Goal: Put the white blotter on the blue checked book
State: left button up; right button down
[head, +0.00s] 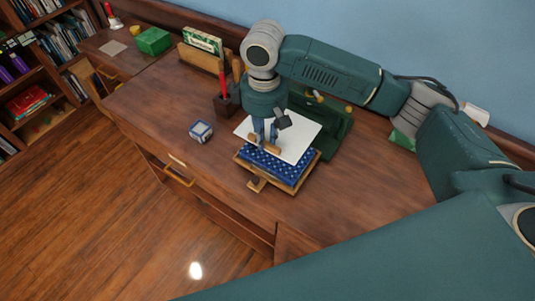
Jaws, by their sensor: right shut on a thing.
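The white blotter (303,137) is a flat white square over the back part of the blue checked book (278,168). I cannot tell whether it touches the book or hangs just above it. The book lies on a wooden base on the brown desk, and its front part shows. My right gripper (265,140) points down over the blotter, shut on it near its front left side. The gripper and wrist hide part of the blotter. My left gripper is not in view.
A blue and white cube (201,131) lies left of the book. A dark holder with a red pen (225,90) stands behind it. A dark green object (335,132) stands close behind the blotter. A card rack (202,52) is farther back. The desk's (150,105) left part is clear.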

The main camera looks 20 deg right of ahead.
aim_at(266, 149)
notch_tip(266, 149, down, 5)
jog(key=shift+s+d+r+p, duration=0.1)
jog(key=shift+s+r+p, duration=0.05)
jog(key=shift+p, duration=0.15)
jog(key=shift+f, duration=0.25)
notch_tip(266, 149, down, 4)
jog(key=shift+f+p, duration=0.15)
jog(key=shift+p, duration=0.25)
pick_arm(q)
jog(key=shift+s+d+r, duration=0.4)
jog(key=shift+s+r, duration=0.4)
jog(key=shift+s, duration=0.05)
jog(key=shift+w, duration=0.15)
pick_arm(e)
jog(key=shift+f, duration=0.1)
jog(key=c, duration=1.6)
grip_release()
jog(key=shift+c, duration=0.2)
pick_arm(q)
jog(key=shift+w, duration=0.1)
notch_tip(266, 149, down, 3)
jog(key=b, duration=0.2)
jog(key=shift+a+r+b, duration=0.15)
jog(key=shift+b, duration=0.25)
pick_arm(e)
notch_tip(266, 149, up, 12)
jog(key=shift+r, duration=0.15)
